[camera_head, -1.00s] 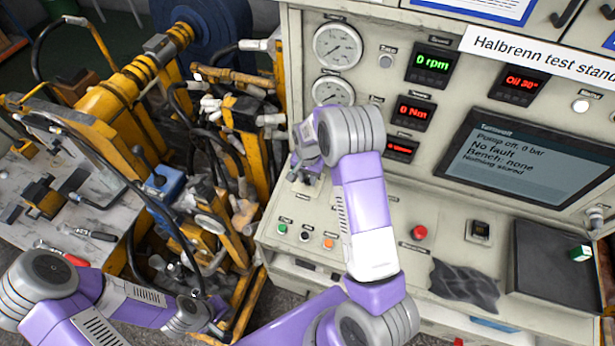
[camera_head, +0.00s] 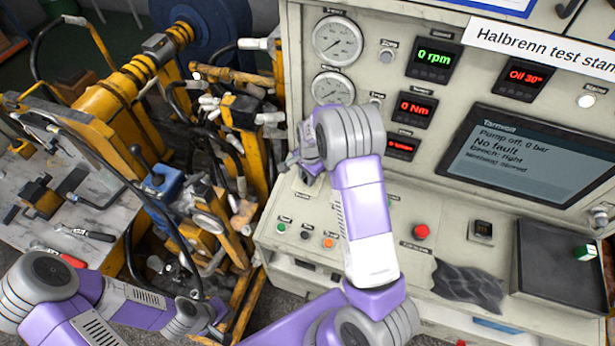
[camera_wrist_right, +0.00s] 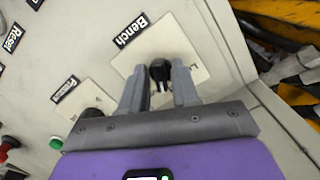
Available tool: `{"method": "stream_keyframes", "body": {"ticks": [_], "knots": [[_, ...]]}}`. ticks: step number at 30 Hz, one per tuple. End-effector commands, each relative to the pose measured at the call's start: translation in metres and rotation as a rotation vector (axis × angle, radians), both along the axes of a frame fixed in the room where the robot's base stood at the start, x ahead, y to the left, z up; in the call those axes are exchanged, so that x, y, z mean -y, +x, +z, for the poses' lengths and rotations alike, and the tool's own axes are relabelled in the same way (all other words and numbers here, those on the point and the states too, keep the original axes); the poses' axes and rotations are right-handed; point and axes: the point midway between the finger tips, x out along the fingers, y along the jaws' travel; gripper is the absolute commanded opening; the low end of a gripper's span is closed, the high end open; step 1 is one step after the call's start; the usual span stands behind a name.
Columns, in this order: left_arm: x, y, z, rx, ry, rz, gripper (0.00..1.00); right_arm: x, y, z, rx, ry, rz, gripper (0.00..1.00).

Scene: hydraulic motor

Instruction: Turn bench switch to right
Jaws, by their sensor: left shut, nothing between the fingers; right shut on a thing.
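The bench switch (camera_wrist_right: 160,70) is a small black knob on a pale plate under the "Bench" label (camera_wrist_right: 132,31) in the right wrist view. My right gripper (camera_wrist_right: 159,85) is shut on it, one finger on each side. In the head view my right gripper (camera_head: 303,165) is over the left end of the console, where my own wrist hides the switch. The console screen (camera_head: 530,155) reads "Bench: right", "Pump off, 0 bar" and "No fault". My left gripper (camera_head: 203,318) is shut and empty at the lower left, away from the console.
A black knob (camera_wrist_right: 91,113) at the "Pressure" label is close beside my right gripper. A red button (camera_head: 421,231), dark cloth (camera_head: 467,284) and black tray (camera_head: 560,262) are to the right. Yellow machinery with hoses (camera_head: 120,95) crowds the left. Gauges (camera_head: 338,40) stand above.

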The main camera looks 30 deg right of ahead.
Motion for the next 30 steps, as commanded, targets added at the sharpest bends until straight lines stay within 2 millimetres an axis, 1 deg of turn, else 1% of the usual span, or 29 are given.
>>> {"method": "stream_keyframes", "body": {"ticks": [6,15,21,30], "knots": [[0.0,0.0,-0.0005,0.0,0.0,0.0,0.0,-0.0007,0.0011,0.0017,0.022,0.017,-0.157,0.0],[0.0,0.0,0.0005,0.0,0.0,0.0,0.0,-0.0004,0.0014,0.0019,0.039,0.031,-0.296,0.0],[0.0,0.0,0.0009,0.0,0.0,0.0,0.0,-0.0005,0.0017,0.0019,0.043,0.034,-0.33,0.0],[0.0,0.0,0.0009,0.0,0.0,0.0,0.0,-0.0006,0.002,0.002,0.045,0.035,-0.336,0.0]]}}
